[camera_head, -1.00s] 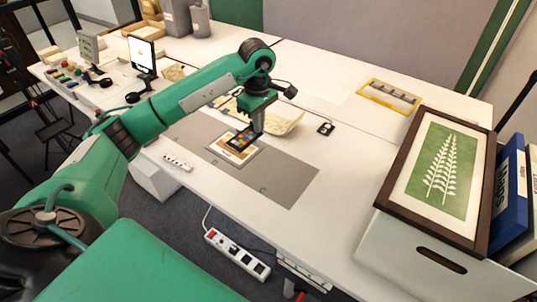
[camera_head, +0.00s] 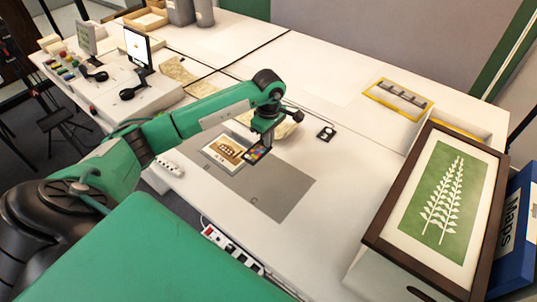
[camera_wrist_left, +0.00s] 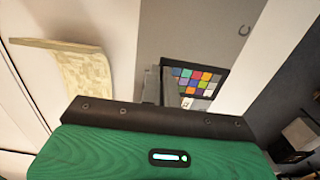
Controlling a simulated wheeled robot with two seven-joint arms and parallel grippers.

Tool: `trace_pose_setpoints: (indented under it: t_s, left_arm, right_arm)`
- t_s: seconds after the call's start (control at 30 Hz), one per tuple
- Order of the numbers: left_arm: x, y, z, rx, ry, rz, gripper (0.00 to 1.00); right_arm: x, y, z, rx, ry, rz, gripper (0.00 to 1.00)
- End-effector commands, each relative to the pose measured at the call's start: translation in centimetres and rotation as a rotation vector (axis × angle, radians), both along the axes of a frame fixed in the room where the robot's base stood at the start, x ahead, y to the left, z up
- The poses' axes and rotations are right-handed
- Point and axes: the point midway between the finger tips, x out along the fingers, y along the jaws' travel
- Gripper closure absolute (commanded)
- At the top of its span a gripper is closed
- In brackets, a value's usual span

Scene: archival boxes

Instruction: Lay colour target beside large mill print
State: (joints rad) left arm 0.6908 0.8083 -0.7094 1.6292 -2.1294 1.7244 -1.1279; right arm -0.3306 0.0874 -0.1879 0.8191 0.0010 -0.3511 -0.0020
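The colour target (camera_head: 257,154), a dark card with bright patches, is at the right edge of the mill print (camera_head: 222,150) in the head view. The print, a pale sheet with a brown picture, lies on the grey mat (camera_head: 280,190). My left gripper (camera_head: 264,143) points down and is shut on the colour target by its edge. In the left wrist view the target (camera_wrist_left: 196,82) shows beyond the gripper body, over the grey mat. I cannot tell whether it touches the mat. My right gripper is out of view.
A curled, yellowish sheet (camera_head: 285,128) lies behind the gripper, with a small black-and-white item (camera_head: 326,132) to its right. A framed fern print (camera_head: 440,200) rests on a box at the right. The mat's front right part is bare.

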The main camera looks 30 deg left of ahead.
Motion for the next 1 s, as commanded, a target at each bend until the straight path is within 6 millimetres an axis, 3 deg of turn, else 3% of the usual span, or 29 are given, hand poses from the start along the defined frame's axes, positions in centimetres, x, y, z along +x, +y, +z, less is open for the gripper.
trace_pose_setpoints:
  t_s: [0.13, 0.43, 0.63, 1.0]
  left_arm:
    - [-0.1, 0.0, -2.9, -0.001, 0.003, 0.001, 1.00]
    - [0.0, 0.0, -5.4, -0.001, 0.001, 0.001, 1.00]
    - [0.0, 0.0, -8.3, -0.001, 0.001, 0.000, 1.00]
    - [0.0, 0.0, -8.9, 0.000, -0.001, -0.001, 1.00]
  right_arm:
    - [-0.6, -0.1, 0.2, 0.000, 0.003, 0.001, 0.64]
    - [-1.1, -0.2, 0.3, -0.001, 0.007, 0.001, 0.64]
    - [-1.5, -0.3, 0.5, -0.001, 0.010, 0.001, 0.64]
    - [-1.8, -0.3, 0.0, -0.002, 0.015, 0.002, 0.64]
